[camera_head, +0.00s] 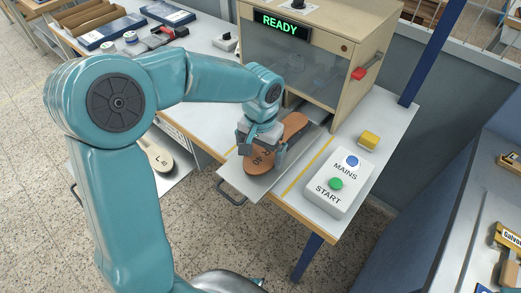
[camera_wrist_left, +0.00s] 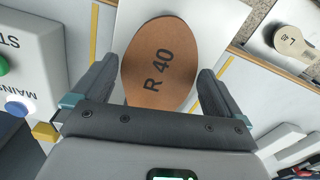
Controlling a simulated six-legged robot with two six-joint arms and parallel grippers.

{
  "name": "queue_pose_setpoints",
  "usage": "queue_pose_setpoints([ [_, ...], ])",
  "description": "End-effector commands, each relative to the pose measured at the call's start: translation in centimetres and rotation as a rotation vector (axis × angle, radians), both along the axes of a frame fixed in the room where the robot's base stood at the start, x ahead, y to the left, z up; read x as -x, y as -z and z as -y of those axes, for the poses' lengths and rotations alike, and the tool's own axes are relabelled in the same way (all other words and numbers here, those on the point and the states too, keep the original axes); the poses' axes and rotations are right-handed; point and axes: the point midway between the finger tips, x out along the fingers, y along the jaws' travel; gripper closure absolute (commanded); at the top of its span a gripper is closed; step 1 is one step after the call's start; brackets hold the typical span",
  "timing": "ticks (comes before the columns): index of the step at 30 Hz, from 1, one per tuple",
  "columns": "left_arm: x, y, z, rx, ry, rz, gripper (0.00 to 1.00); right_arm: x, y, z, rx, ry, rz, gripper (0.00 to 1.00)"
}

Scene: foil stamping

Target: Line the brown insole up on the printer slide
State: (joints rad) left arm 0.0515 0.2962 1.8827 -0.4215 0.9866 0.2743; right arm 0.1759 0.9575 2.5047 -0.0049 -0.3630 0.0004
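The brown insole (camera_head: 262,167), marked "R 40", lies flat on the printer slide (camera_head: 235,183), a pale plate pulled out in front of the printer. Its rounded near end faces me and its other end points toward the printer opening. In the left wrist view the insole (camera_wrist_left: 160,62) lies between my fingers, with narrow gaps seen on both sides. My left gripper (camera_head: 262,150) is over the insole, fingers spread on either side of it, and hides its middle part. It also shows in the left wrist view (camera_wrist_left: 158,85). My right gripper is not in view.
The printer (camera_head: 310,55) reads "READY" and has a red lever (camera_head: 368,68). A button box (camera_head: 338,185) with blue and green buttons and a yellow block (camera_head: 369,139) stand right of the slide. A pale insole marked "L" (camera_head: 157,156) lies on a plate to the left.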

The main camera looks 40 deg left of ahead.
Motion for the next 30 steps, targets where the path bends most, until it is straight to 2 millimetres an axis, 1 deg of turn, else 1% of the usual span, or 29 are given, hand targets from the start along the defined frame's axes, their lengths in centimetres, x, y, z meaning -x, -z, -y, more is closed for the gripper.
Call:
queue_pose_setpoints([
  [4, 0.0, -0.4, 0.0, 0.000, 0.000, 0.001, 0.00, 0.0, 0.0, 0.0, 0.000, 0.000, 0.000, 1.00],
  [7, -0.1, -1.6, 0.0, -0.001, -0.001, 0.004, 0.00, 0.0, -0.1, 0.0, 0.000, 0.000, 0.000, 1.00],
  [11, -0.1, -4.7, 0.0, -0.001, 0.000, 0.007, 0.00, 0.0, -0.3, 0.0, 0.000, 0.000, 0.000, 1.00],
  [18, -0.1, -11.2, 0.0, 0.000, 0.000, 0.006, 0.00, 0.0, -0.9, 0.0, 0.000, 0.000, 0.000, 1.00],
  [21, -0.1, -13.3, 0.0, 0.001, 0.000, 0.004, 0.00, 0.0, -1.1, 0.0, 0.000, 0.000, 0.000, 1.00],
  [25, 0.0, -15.3, 0.0, 0.000, 0.001, 0.002, 0.00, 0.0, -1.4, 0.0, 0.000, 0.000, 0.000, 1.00],
  [30, 0.0, -16.3, 0.0, 0.000, 0.000, 0.000, 0.00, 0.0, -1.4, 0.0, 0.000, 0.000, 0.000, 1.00],
])
